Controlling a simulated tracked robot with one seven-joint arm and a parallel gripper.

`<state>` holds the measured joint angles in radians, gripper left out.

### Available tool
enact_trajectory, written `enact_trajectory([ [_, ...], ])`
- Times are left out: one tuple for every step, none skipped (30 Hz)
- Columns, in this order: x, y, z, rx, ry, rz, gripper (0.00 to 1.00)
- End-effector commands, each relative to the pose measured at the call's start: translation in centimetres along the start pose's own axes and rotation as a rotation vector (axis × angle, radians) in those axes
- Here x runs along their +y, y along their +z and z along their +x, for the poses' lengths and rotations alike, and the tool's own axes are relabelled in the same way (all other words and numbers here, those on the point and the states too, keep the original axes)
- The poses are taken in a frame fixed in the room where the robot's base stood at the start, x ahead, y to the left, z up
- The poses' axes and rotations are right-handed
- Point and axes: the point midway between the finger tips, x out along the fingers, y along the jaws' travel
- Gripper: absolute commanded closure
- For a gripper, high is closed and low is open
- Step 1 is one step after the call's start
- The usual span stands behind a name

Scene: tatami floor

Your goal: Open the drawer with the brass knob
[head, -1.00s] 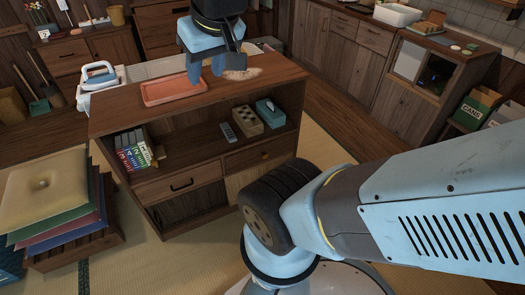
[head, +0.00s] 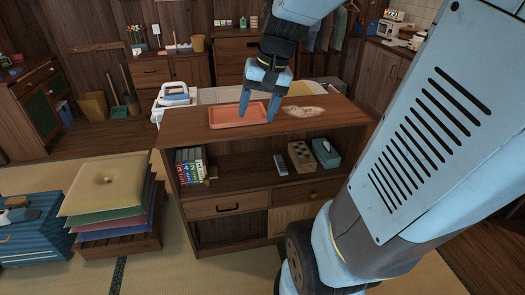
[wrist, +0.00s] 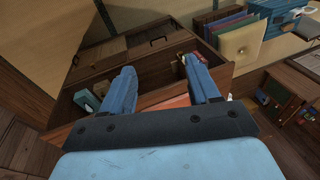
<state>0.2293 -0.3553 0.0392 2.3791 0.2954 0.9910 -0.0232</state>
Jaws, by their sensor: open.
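A wooden cabinet (head: 290,117) stands ahead with two drawers below its open shelf. The right drawer (head: 290,195) has a small round knob (head: 313,193), apparently the brass one. The left drawer (head: 205,209) has a dark bar handle (head: 228,208). Both drawers look shut. My gripper (head: 257,117) is open and empty, pointing down around the right part of the orange tray on the cabinet top, well above and left of the knob. In the wrist view my gripper (wrist: 162,78) shows both fingers apart.
The orange tray (head: 225,115) lies on the cabinet top. The shelf holds books (head: 187,166), a remote (head: 281,164), a holed block (head: 301,157) and a tissue box (head: 326,153). Stacked cushions (head: 105,182) stand left. Tatami in front of the cabinet is partly clear.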

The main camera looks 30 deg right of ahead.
Motion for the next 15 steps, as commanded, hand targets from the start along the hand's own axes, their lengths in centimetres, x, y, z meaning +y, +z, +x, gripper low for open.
enact_trajectory([
  [0.4, -1.0, 0.8, -0.033, -0.017, 0.042, 0.39],
  [0.5, -1.5, 1.2, -0.050, -0.030, 0.067, 0.39],
  [0.7, -2.2, 1.8, -0.073, -0.046, 0.098, 0.39],
  [0.9, -2.7, 2.3, -0.091, -0.059, 0.122, 0.39],
  [1.1, -3.2, 2.7, -0.107, -0.073, 0.145, 0.39],
  [1.4, -4.0, 3.3, -0.128, -0.091, 0.177, 0.39],
  [1.6, -4.5, 3.8, -0.143, -0.105, 0.201, 0.39],
  [1.8, -5.0, 4.2, -0.160, -0.119, 0.226, 0.39],
  [2.2, -5.7, 4.9, -0.181, -0.139, 0.258, 0.39],
  [2.5, -6.2, 5.3, -0.195, -0.155, 0.284, 0.39],
  [2.7, -6.8, 5.8, -0.210, -0.169, 0.309, 0.39],
  [3.2, -7.4, 6.5, -0.228, -0.190, 0.343, 0.39],
  [3.5, -8.0, 7.0, -0.242, -0.207, 0.368, 0.39],
  [3.9, -8.5, 7.4, -0.256, -0.223, 0.393, 0.39],
  [4.3, -9.2, 8.1, -0.274, -0.246, 0.427, 0.39],
])
